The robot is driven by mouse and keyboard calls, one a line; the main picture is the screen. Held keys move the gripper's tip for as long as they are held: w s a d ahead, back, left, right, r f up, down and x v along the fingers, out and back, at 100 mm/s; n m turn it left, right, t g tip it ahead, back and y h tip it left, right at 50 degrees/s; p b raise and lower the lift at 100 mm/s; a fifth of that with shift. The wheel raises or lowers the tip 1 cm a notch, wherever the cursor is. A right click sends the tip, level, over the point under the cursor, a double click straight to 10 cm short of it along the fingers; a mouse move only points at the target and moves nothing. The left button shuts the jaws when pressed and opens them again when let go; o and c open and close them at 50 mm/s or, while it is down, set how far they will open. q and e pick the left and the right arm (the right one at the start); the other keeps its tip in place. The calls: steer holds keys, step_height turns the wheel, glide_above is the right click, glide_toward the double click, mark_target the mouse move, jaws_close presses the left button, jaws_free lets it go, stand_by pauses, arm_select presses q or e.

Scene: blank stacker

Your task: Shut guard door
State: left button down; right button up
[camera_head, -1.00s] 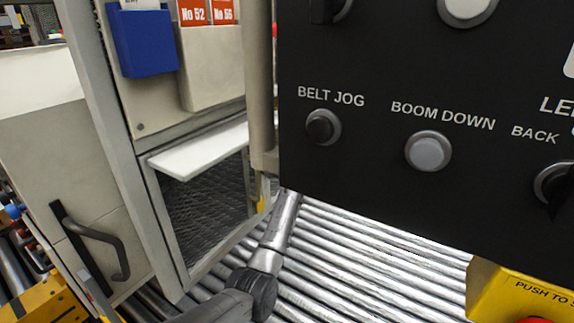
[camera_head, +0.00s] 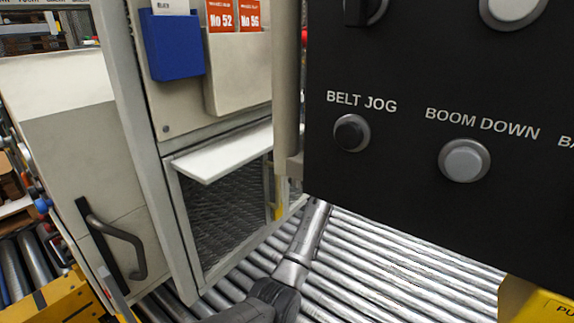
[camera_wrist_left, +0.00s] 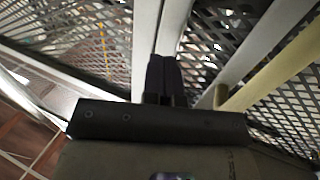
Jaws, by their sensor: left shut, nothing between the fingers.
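A dark mesh panel (camera_head: 225,215) in a pale metal frame stands above the rollers in the head view; I cannot tell whether it is the guard door or a fixed guard. In the left wrist view, mesh (camera_wrist_left: 100,45) with pale frame bars (camera_wrist_left: 145,50) fills the background. My left gripper (camera_wrist_left: 162,72) is shut and empty, its fingertips close to an upright frame bar; I cannot tell if they touch. In the head view my left arm reaches up from the bottom, and its gripper is hidden behind the black control panel. My right gripper is not in view.
The black control panel (camera_head: 430,200) with buttons blocks the right side. A grey cabinet (camera_head: 80,165) with a dark handle (camera_head: 118,245) stands left. A white shelf flap (camera_head: 220,155) juts out above the mesh. Metal rollers (camera_head: 390,270) run below.

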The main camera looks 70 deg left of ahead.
arm_select(q)
steer(key=w+d+p, duration=0.4)
steer(key=w+d, duration=0.1)
steer(key=d, duration=0.4)
steer(key=shift+w+d+p, duration=0.3)
steer(key=shift+w+d, duration=0.05)
steer(key=shift+w, duration=0.05)
steer(key=shift+a, duration=0.1)
